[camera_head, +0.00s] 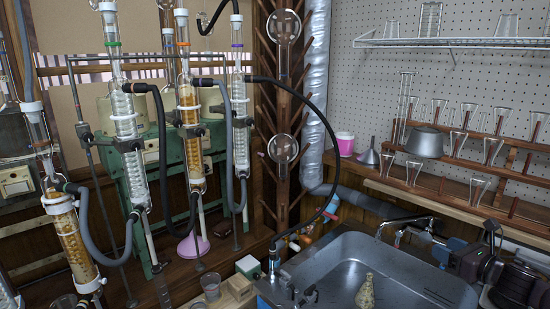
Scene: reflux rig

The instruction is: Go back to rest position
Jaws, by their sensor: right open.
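My right gripper (412,237) comes in from the lower right, its dark arm reaching over the right side of the metal sink (345,268). It is open, and I see nothing held in it. Its fingers are near the tap (385,226) at the back of the sink; I cannot tell whether they touch it. My left gripper is not in view. The reflux rig stands on the left, with several glass columns such as one with amber packing (190,125) and a clear coiled one (241,125), joined by hoses.
A black hose (325,135) arches from the rig down to the sink's left edge.

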